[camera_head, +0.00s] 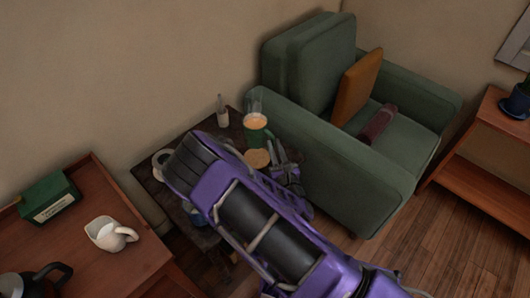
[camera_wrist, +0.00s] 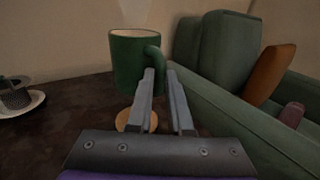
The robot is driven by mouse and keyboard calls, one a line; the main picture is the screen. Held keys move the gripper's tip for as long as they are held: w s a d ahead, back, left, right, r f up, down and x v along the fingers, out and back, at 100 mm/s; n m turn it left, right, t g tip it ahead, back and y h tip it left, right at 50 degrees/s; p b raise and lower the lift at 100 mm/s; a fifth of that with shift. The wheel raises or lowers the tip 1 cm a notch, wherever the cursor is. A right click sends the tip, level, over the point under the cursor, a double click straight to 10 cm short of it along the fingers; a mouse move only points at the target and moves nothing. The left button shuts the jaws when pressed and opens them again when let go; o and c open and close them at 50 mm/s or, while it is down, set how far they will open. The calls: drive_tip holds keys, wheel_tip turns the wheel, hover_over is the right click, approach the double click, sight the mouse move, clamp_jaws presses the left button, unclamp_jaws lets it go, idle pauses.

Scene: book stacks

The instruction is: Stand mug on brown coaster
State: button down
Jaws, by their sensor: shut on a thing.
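The green mug (camera_head: 255,135) holds a light brown drink with steam above it, and it looks upright. It also shows in the wrist view (camera_wrist: 127,65), with its handle toward my gripper (camera_wrist: 162,76). My gripper is shut on the mug's handle. The round light brown coaster (camera_head: 257,158) lies on the dark side table; it also shows in the wrist view (camera_wrist: 123,119), partly behind the fingers. The mug's base appears apart from the coaster, above or beyond it; I cannot tell how high it is.
The dark side table (camera_head: 151,183) also bears a pale bottle (camera_head: 222,112) and a white cup (camera_head: 160,160), partly behind my arm. A green armchair (camera_head: 340,165) stands close on the right. A wooden tray table (camera_head: 62,240) with a white jug (camera_head: 105,234) is at left.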

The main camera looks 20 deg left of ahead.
drive_tip(key=shift+f+b, duration=1.05)
drive_tip(key=shift+f, duration=3.3)
drive_tip(key=shift+f, duration=0.15)
drive_tip(key=c, duration=0.8)
unclamp_jaws()
drive_tip(key=shift+c, duration=0.2)
drive_tip(key=p+v, duration=0.1)
drive_tip(key=v, duration=1.1)
drive_tip(key=shift+p, duration=0.35)
